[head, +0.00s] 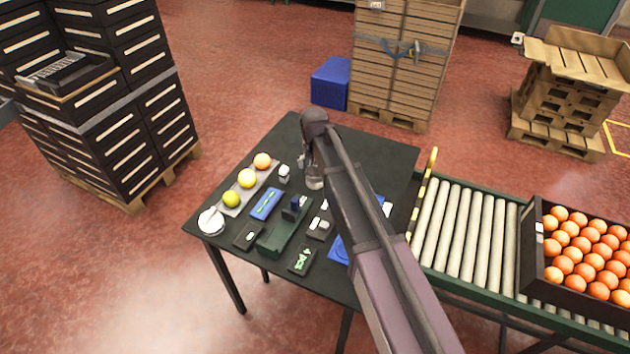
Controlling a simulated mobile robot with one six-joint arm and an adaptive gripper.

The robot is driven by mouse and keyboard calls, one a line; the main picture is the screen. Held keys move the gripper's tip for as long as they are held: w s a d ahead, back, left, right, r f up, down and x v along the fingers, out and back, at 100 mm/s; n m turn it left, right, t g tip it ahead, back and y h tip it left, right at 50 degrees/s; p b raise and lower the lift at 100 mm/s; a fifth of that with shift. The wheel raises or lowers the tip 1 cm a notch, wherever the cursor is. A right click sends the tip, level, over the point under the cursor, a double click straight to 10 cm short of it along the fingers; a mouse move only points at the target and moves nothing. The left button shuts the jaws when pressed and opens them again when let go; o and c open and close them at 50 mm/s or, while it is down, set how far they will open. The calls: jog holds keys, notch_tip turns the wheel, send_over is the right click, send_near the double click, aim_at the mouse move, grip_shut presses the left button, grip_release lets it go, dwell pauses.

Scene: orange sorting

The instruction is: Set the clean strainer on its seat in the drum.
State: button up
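I cannot make out the clean strainer or the drum with its seat in the head view. My arm crosses the table from the lower right and bends down near the table's back. My gripper (314,181) is at its lower end, small and partly hidden by the arm, over the middle of the black table (377,155). I cannot tell whether its fingers are open or shut, or whether they hold anything. The arm also covers part of the table right of the gripper.
A tray (231,210) holds three yellow-to-orange fruits. A white dish (211,222), a small white-topped jar (284,174), a blue case (265,204) and a green device (285,232) stand nearby. A roller conveyor (465,230) carries a crate (531,243) of oranges at right.

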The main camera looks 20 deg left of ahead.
jog(key=shift+f, duration=0.15)
jog(key=shift+w+f+b, duration=0.1)
jog(key=shift+f+b, duration=2.4)
jog(key=shift+b, duration=0.15)
jog(key=c, duration=1.1)
jog(key=shift+r, duration=0.15)
notch_tip(320, 180, up, 4)
jog(key=p, duration=0.4)
jog(key=s+d, duration=0.3)
jog(key=s, duration=0.1)
jog(key=s+d, duration=0.3)
jog(key=s, duration=0.2)
jog(key=s+d+p, duration=0.1)
jog(key=s+d, duration=0.2)
jog(key=s, duration=0.1)
jog(key=shift+s+r, duration=0.15)
jog(key=shift+r, duration=0.25)
jog(key=shift+a, duration=0.1)
